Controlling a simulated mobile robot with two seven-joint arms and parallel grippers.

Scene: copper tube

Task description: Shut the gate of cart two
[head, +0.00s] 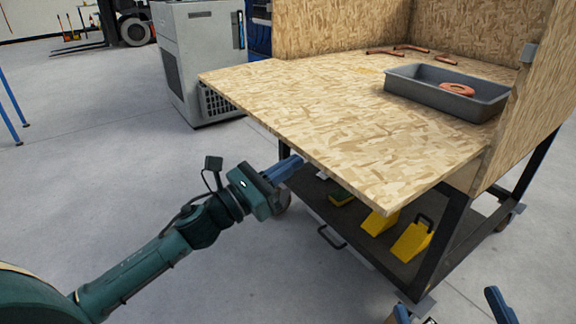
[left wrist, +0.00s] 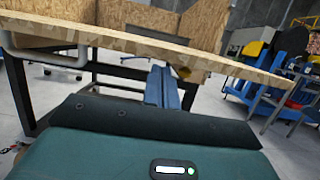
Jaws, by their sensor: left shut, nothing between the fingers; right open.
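The cart's wood-chip gate panel (head: 290,110) is lowered and sticks out roughly level with the cart deck in the head view. I cannot make out the seam between gate and deck. My left gripper (head: 298,160) is shut and empty, with its blue fingertips at or just under the panel's near left edge. In the left wrist view the shut fingers (left wrist: 163,85) point at the underside of the board edge (left wrist: 120,38); contact is unclear. My right gripper (head: 452,308) is open and empty at the bottom right, its blue fingers partly cut off by the frame.
A grey tray (head: 440,98) with a copper coil (head: 458,89) stands on the deck, with copper tubes (head: 385,52) behind. Wood-chip walls (head: 340,25) rise at the back and right. Yellow items (head: 412,242) lie on the lower shelf. Open floor (head: 90,170) spreads left; a grey cabinet (head: 195,60) stands behind.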

